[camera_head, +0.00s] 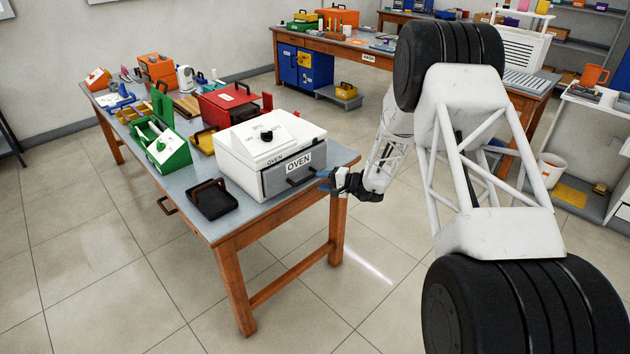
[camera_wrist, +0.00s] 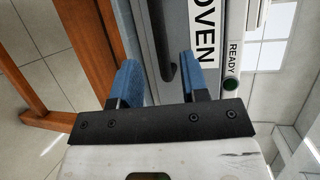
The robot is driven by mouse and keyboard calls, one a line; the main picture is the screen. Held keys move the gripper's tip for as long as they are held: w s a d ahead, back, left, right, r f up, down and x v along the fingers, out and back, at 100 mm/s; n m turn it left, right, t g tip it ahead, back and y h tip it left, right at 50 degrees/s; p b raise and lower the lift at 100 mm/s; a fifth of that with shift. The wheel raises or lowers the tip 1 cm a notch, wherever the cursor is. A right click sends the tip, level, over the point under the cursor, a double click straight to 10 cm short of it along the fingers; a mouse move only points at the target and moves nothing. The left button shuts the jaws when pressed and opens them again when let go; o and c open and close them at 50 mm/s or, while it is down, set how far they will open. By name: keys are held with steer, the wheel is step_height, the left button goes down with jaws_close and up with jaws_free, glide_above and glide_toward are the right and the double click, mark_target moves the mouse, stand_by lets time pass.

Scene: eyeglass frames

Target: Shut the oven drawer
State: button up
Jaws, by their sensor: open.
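How far the drawer stands out is hard to tell. My gripper (camera_head: 325,181) is just right of the drawer front, at the table's edge. In the wrist view my gripper (camera_wrist: 158,68) is open and empty, its blue fingers apart. The handle (camera_wrist: 168,60) shows between the fingers, against the grey drawer front (camera_wrist: 174,20); contact cannot be told.
A black tray (camera_head: 212,198) lies left of the oven on the table (camera_head: 250,222). A red box (camera_head: 232,104) and a green toolbox (camera_head: 165,150) stand behind. The wrist view shows a green button (camera_wrist: 231,84) beside a READY label.

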steer(key=shift+v, duration=0.9)
steer(key=shift+r, duration=0.15)
steer(key=s+d+r+n+g+h, duration=0.1)
steer(key=s+r+n+g+h, duration=0.15)
steer(key=s+r, duration=0.95)
steer(key=s+d+r+n+g+h, duration=0.2)
steer(key=s+r+g+h, duration=0.1)
steer(key=s+r, duration=0.9)
steer(key=s+d+r+h, duration=0.2)
steer(key=s+d+h, duration=0.1)
steer(key=s, duration=0.8)
steer(key=s+d+r+t+h, duration=0.1)
steer(key=s+d, duration=0.4)
steer(key=s, duration=0.7)
steer(key=s+d+r+t+h, duration=0.1)
steer(key=s+d+r+h, duration=0.2)
steer(key=s, duration=0.8)
steer(key=shift+s+d+h, duration=0.35)
steer(key=shift+d+h, duration=0.6)
steer(key=shift+h, duration=0.3)
steer(key=shift+o, duration=0.4)
steer(key=shift+r+n, duration=0.1)
steer(key=shift+n, duration=0.15)
